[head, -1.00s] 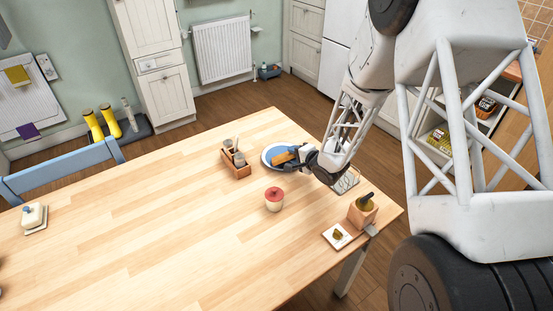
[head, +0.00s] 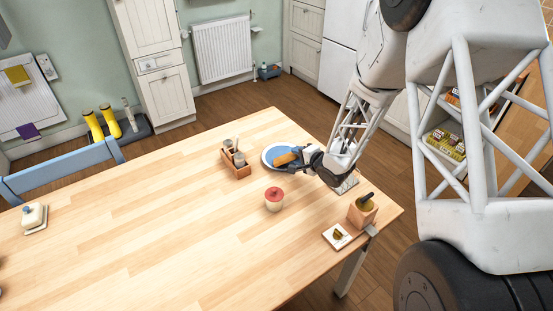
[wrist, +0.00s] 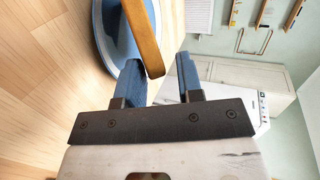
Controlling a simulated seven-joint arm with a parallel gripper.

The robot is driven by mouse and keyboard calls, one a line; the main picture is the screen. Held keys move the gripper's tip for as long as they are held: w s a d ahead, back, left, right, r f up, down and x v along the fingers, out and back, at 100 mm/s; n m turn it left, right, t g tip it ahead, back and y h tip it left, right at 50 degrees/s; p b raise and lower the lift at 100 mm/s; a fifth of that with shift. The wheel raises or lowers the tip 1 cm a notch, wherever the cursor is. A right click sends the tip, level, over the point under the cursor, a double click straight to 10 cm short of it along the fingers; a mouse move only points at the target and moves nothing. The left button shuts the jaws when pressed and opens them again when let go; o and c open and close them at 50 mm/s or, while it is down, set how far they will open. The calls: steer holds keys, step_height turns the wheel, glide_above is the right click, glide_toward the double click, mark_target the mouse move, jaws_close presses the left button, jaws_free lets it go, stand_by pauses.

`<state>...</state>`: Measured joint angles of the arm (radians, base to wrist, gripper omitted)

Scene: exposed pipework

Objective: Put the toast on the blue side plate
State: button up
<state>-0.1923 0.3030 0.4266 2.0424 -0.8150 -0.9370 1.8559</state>
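The toast (head: 286,158) is a brown slab at the blue side plate (head: 268,151), near the far edge of the table. In the wrist view the toast (wrist: 143,35) lies across the plate's rim (wrist: 100,50), with its near end past the rim. I cannot tell whether it rests flat or tilted. My gripper (head: 300,155) is just right of the toast. In the wrist view its blue fingers (wrist: 160,66) are apart. The toast's near end is close to the left finger, with a clear gap to the right finger.
A wooden caddy (head: 236,163) with pots stands left of the plate. A red-lidded jar (head: 274,199) stands nearer. A wooden block (head: 362,212) and a small white dish (head: 337,236) are at the right corner, and a rack (head: 345,183) is under my arm.

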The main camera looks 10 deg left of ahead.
step_height(320, 180, up, 7)
steer(key=s+d, duration=0.1)
steer(key=d, duration=0.1)
steer(key=shift+s, duration=0.4)
steer(key=shift+f, duration=0.1)
steer(key=s+d+r+n+h, duration=0.1)
steer(key=s+d+r+h, duration=0.45)
steer(key=d+r, duration=0.35)
steer(key=s+d+r+n+h, duration=0.2)
steer(key=s+d+r+h, duration=0.3)
steer(key=s+d+r, duration=0.4)
steer(key=s+d+r+n+g, duration=0.2)
steer(key=s+g, duration=0.1)
steer(key=s, duration=1)
steer(key=s+d+r+n+g, duration=0.2)
steer(key=s+d+r+g, duration=0.1)
steer(key=s, duration=1.1)
steer(key=shift+n, duration=0.4)
